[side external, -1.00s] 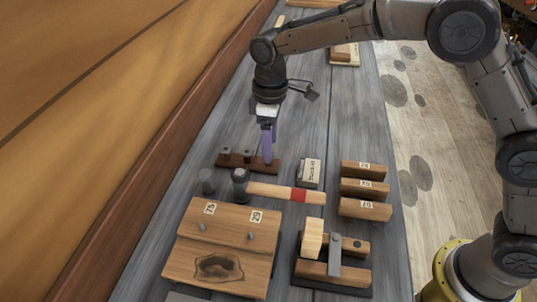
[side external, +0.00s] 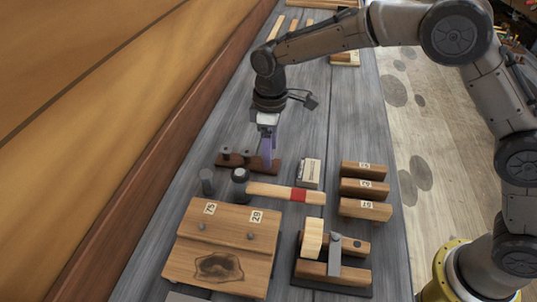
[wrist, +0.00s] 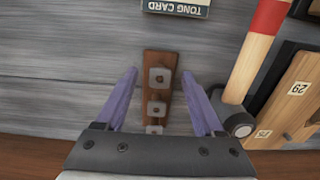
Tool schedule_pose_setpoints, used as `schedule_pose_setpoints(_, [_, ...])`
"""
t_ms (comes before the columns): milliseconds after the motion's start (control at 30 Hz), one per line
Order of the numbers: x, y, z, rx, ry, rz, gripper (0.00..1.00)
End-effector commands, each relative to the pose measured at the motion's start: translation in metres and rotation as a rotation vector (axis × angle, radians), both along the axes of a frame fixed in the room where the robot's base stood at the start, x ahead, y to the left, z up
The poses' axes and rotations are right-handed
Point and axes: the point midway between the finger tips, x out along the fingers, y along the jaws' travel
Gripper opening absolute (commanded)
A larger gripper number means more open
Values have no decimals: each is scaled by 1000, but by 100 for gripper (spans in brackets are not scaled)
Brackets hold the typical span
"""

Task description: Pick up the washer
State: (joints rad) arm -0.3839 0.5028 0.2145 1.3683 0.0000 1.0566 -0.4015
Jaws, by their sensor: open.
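A narrow brown wooden strip (side external: 233,162) lies on the grey bench, and it also shows in the wrist view (wrist: 148,92). Three small grey squarish metal pieces sit in a row on it; the far one, which looks like a washer (wrist: 160,78), is between my fingertips. The middle piece (wrist: 157,108) and the near piece (wrist: 154,129) lie closer to my palm. My gripper (side external: 267,163) is over the right end of the strip in the side view. Its purple fingers (wrist: 160,74) are open, one on each side of the strip, with nothing held.
A hammer (side external: 275,192) lies near the strip, its head (wrist: 239,125) close to my right finger in the wrist view. A small labelled box (side external: 308,173), several wooden blocks (side external: 364,188) and a sloped wooden board (side external: 220,248) stand nearby.

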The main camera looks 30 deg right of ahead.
Motion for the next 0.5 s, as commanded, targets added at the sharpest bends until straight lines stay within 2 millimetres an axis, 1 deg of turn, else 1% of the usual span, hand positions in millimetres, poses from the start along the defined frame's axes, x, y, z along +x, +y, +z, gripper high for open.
schedule_pose_setpoints(200, [0,0,0,1,-1,0,70])
schedule_pose_setpoints(367, [0,0,0,1,-1,0,41])
schedule_pose_setpoints(500, [0,0,0,1,-1,0,16])
